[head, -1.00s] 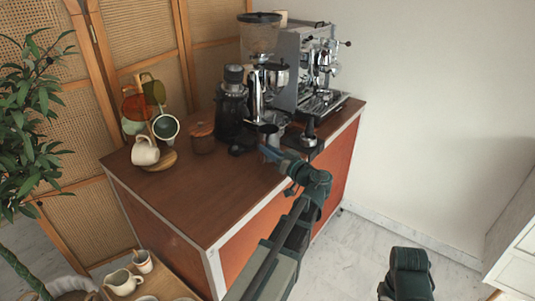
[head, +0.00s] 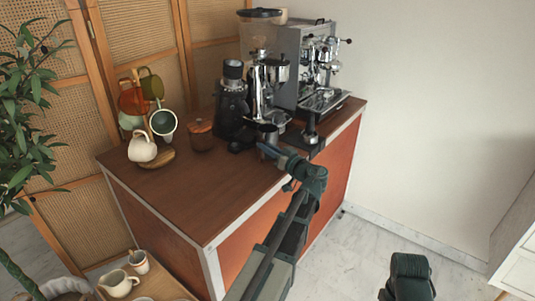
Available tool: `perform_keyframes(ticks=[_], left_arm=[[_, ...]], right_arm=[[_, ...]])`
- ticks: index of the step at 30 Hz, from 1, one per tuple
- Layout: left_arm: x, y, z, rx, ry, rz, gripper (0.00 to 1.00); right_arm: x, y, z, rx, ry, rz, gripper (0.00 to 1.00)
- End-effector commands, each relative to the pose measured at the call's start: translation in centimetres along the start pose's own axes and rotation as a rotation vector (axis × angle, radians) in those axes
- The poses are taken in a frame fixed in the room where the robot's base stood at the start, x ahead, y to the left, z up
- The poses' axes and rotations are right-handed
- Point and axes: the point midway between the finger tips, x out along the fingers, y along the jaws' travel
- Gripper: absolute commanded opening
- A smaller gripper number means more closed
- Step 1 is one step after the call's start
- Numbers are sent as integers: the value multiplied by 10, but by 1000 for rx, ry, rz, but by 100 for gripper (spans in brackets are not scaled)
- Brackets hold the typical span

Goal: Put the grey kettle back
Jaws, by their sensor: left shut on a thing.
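The grey kettle, a small shiny metal vessel (head: 268,132), is at the tip of my left gripper (head: 268,150), in front of the chrome grinder. My left gripper is shut on it, near the right front part of the cart's brown top (head: 215,205). The fingers and the kettle's lower part are partly hidden, so I cannot tell whether it touches the top. My right gripper is outside the view; only part of my right arm shows at the bottom right.
A black grinder (head: 232,105), a chrome grinder (head: 265,90) and an espresso machine (head: 318,65) stand at the back. A wooden jar (head: 201,136) and a mug tree with cups (head: 142,148) stand left. The front middle of the top is clear.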

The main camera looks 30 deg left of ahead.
Motion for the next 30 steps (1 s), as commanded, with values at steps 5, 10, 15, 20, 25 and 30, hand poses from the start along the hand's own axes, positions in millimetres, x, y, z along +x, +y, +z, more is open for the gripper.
perform_keyframes(ticks=[5, 10, 15, 20, 25, 30], left_arm=[[0, -1, -2, 0, 2, -1, 0], [0, 1, 2, 0, 2, -1, 0], [0, 0, 1, 0, 0, 0, 54], [0, 0, 1, 0, 0, 0, 56], [0, 0, -1, 0, 0, 0, 56], [-20, -1, -1, 0, 1, 4, 56]], right_arm=[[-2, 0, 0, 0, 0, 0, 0], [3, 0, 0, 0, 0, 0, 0], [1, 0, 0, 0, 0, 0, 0], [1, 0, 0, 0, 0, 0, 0], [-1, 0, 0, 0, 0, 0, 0], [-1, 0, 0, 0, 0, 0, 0]])
